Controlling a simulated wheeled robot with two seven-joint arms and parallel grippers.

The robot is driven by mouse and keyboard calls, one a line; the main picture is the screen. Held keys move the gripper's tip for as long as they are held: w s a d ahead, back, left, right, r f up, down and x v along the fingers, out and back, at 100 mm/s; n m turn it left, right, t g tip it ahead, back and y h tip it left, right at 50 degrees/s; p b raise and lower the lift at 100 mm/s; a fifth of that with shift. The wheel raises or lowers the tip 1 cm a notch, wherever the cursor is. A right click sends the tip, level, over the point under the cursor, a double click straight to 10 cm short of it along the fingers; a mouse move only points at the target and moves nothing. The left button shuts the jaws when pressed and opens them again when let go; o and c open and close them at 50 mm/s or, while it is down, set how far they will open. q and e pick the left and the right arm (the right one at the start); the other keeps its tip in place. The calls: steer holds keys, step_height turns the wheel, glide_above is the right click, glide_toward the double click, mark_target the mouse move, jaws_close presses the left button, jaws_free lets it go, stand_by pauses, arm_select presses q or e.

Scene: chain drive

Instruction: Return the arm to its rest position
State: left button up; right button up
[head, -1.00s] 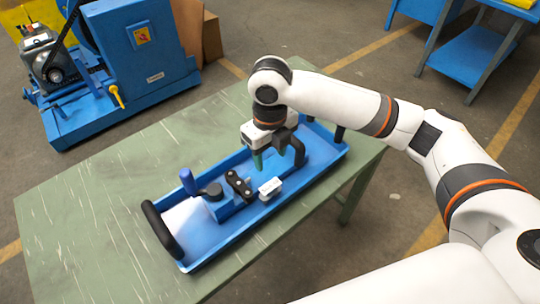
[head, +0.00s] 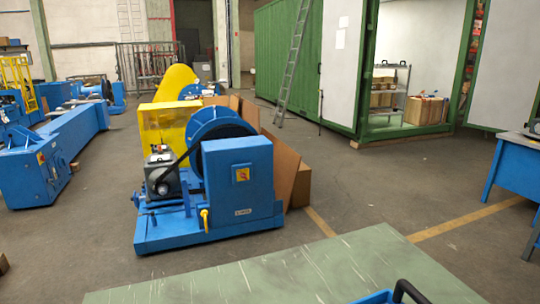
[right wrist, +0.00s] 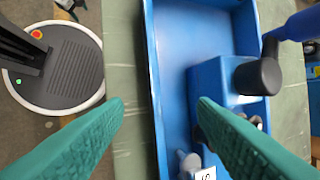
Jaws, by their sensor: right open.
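My right gripper (right wrist: 160,108) shows in the right wrist view, with its two green fingers wide apart and nothing between them. Below it lies the blue tray (right wrist: 178,45) on the green table (right wrist: 122,40). The tray holds a blue block (right wrist: 208,80) with a black knob (right wrist: 258,76), partly behind the right finger. A small white labelled piece (right wrist: 206,173) is cut off at the bottom edge. In the head view only a corner of the tray (head: 378,298) and its black handle (head: 410,290) show. Neither arm is in the head view.
The table (head: 300,272) fills the bottom of the head view. Behind it stands a blue chain-drive machine (head: 238,183) with brown boards (head: 283,165) beside it. A blue bench (head: 515,170) is at the right. The floor between is clear.

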steer(key=s+d+f+m+t+h, duration=0.1)
steer(key=s+d+f+m+h, duration=0.15)
steer(key=s+d+m, duration=0.55)
steer(key=s+d+f+m+h, duration=0.1)
steer(key=s+d+f+m, duration=0.3)
steer(key=m, duration=0.8)
step_height(320, 180, down, 23)
steer(key=g, duration=0.1)
steer(key=s+d+f+n+g, duration=0.1)
steer(key=s+d+f, duration=0.2)
steer(key=s+f, duration=1.3)
steer(key=shift+s+d+f, duration=0.15)
steer(key=shift+f, duration=0.6)
steer(key=shift+h, duration=0.25)
